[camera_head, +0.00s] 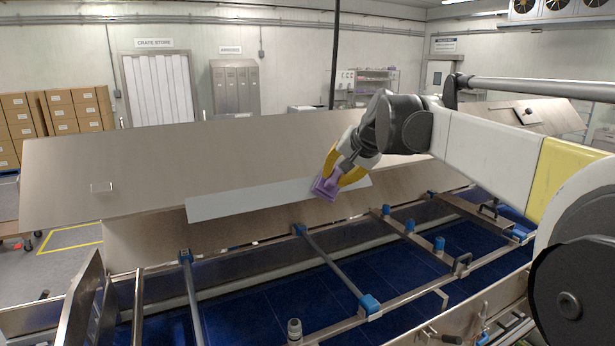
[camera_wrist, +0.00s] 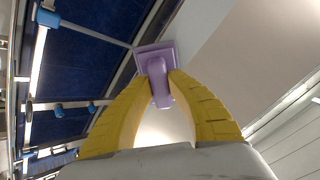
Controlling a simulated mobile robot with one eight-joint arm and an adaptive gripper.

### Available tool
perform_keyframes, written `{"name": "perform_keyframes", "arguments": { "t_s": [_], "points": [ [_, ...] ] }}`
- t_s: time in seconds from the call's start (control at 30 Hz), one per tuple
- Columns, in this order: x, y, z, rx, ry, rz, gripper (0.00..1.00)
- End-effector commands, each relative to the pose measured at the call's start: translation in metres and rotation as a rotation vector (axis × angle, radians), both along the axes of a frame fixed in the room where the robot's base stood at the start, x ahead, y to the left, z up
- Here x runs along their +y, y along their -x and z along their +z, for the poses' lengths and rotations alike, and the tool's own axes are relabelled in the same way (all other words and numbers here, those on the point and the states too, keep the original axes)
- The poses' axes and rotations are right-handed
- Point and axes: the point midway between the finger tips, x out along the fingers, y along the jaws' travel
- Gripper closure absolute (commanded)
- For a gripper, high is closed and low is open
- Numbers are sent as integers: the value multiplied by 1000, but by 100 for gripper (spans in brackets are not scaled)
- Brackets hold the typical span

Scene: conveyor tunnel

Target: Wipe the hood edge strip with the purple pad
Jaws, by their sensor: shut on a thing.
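The hood edge strip (camera_head: 250,200) is a long pale band along the lower edge of the sloping metal hood (camera_head: 130,165). My gripper (camera_head: 338,180) has yellow fingers and is shut on the purple pad (camera_head: 323,188). The pad is at the right part of the strip, close over it or against it; I cannot tell whether it touches. In the wrist view the pad (camera_wrist: 156,58) has a flat square base and a handle, with the yellow fingers (camera_wrist: 160,90) on both sides of the handle. The pad and fingers hide part of the strip.
Below the hood lies a blue conveyor belt (camera_head: 255,316), crossed by metal bars with blue clamps (camera_head: 369,304). Stacked cartons (camera_head: 75,112) stand far left. The strip's left part is clear.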

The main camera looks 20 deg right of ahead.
Motion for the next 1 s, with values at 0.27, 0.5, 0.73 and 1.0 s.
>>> {"name": "perform_keyframes", "arguments": {
  "t_s": [0.27, 0.5, 0.73, 1.0],
  "points": [
    [0, 12, 14, 0, -1, -1, 100],
    [0, 31, 33, 1, -1, 0, 100],
    [-1, 42, 43, 1, -1, 0, 100],
    [-1, 43, 42, 1, 0, 0, 100]
  ]
}}
